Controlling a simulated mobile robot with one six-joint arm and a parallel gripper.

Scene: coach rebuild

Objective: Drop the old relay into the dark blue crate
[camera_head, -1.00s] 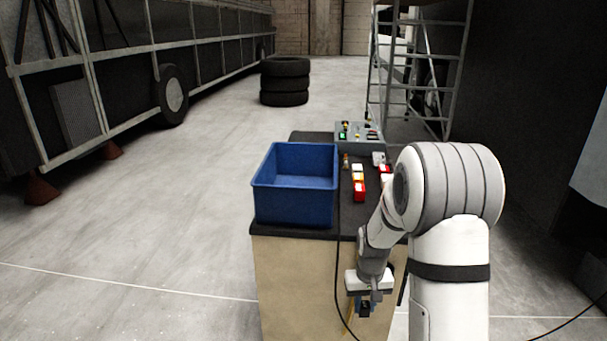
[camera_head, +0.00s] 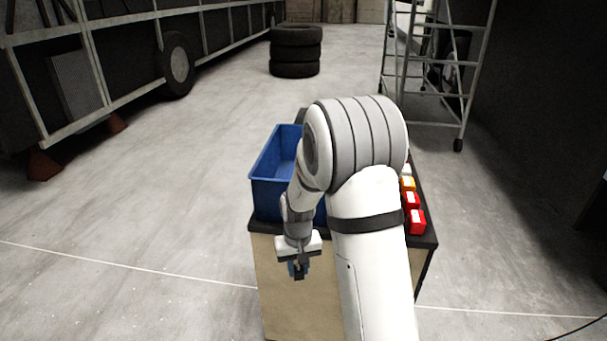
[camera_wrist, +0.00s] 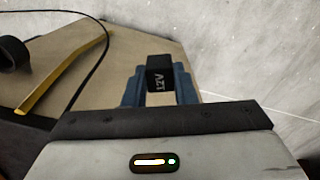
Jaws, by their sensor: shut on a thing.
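My gripper (camera_head: 299,268) hangs in front of the near side of the cabinet, below its dark top, in the head view. The dark blue crate (camera_head: 268,158) stands on the left of the cabinet top, behind my gripper. My arm hides its right part, and its floor is mostly out of sight.
Several red and orange-yellow blocks (camera_head: 412,200) stand along the right of the cabinet top. A yellow bar (camera_wrist: 66,75) and a black cable (camera_wrist: 85,65) show in the wrist view. Stacked tyres (camera_head: 295,52) and a ladder frame (camera_head: 437,75) stand behind.

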